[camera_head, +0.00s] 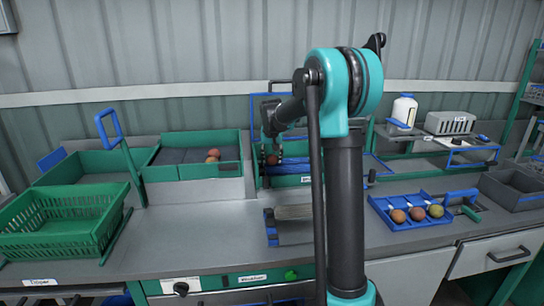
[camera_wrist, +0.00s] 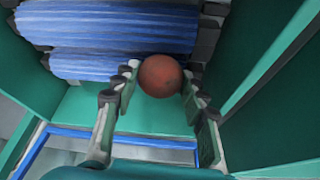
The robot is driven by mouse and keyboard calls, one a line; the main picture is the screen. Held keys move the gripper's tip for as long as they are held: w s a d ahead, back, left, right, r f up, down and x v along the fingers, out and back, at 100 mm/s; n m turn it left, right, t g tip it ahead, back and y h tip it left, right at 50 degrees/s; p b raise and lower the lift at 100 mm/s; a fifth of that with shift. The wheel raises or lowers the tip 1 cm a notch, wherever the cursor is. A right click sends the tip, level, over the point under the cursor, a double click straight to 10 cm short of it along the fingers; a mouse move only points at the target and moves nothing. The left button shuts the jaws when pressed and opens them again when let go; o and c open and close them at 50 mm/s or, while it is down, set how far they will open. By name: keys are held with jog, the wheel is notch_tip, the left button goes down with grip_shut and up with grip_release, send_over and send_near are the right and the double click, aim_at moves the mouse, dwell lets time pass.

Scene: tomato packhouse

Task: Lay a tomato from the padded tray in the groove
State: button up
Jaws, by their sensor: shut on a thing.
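My gripper (camera_wrist: 160,82) is shut on a reddish tomato (camera_wrist: 160,75), with a finger on each side. In the head view the tomato (camera_head: 272,160) shows low at my gripper, inside the green-framed station behind the counter. Two blue ribbed rollers (camera_wrist: 125,64) lie side by side in the wrist view, with the narrow groove (camera_wrist: 95,46) between them. The tomato overlaps the right end of the nearer roller in that view; I cannot tell whether it touches.
Green walls (camera_wrist: 270,60) and a blue bar (camera_wrist: 70,133) closely surround my gripper. A blue tray (camera_head: 395,225) with three tomatoes stands on the right of the counter. A green slatted crate (camera_head: 65,225) stands at left.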

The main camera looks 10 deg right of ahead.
jog(key=shift+f, duration=0.35)
dwell(0.7)
jog(key=o, duration=0.9)
jog(key=shift+c, duration=0.7)
jog(key=shift+c, duration=1.1)
jog(key=shift+r, duration=3.5)
